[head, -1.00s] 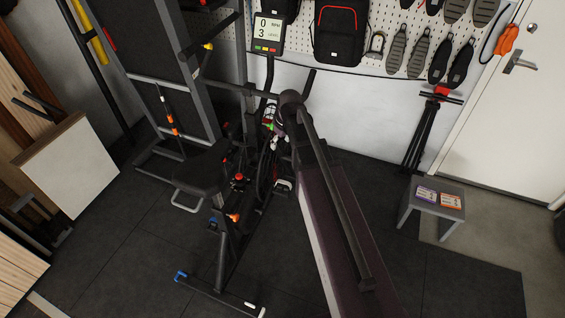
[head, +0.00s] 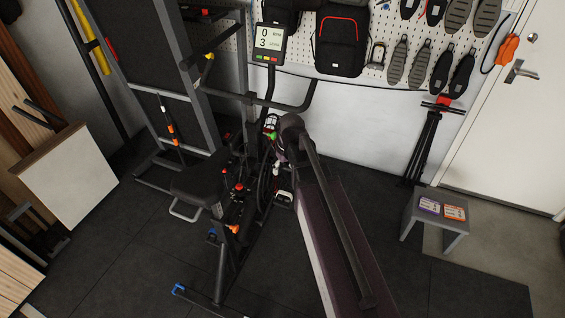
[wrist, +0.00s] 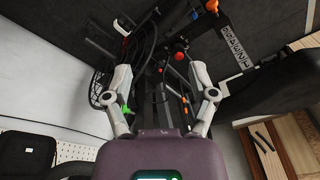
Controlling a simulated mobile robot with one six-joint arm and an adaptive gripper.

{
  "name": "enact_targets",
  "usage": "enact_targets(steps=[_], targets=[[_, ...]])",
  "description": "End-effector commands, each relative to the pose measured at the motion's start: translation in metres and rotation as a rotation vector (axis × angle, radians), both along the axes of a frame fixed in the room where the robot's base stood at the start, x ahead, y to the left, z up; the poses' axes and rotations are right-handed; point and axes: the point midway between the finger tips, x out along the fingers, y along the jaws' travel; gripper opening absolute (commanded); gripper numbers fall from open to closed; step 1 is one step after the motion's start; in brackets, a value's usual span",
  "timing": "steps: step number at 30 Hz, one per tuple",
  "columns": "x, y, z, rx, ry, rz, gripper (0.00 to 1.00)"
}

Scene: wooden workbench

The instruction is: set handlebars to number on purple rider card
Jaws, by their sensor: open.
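The purple rider card (head: 429,206) lies on the small grey stool at the right, beside the orange card; its number is too small to read. The dark handlebars (head: 311,97) of the exercise bike spread below its console (head: 269,43), which reads 0 and 3. My gripper (wrist: 160,72) is open and empty in the wrist view, its two grey fingers apart over the bike frame. A green knob (wrist: 126,108) shows by the left finger, and in the head view (head: 272,134) near my wrist. A red knob (wrist: 180,57) shows beyond the fingers. My arm hides part of the bike.
A strip of white numbers (wrist: 235,47) runs along a bike post in the wrist view. The bike seat (head: 200,180) and a rack (head: 190,90) stand left of my arm. The orange card (head: 454,212) lies on the stool (head: 455,228). Floor between arm and stool is clear.

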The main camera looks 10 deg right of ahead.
Motion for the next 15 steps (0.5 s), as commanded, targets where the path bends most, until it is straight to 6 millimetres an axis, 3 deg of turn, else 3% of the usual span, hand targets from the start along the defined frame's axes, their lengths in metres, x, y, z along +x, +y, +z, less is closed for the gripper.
enact_targets(steps=[8, 15], targets=[[0.024, -0.002, 0.019, 0.006, -0.024, 0.051, 0.74], [0.079, -0.01, 0.061, 0.015, -0.093, 0.187, 0.74]])
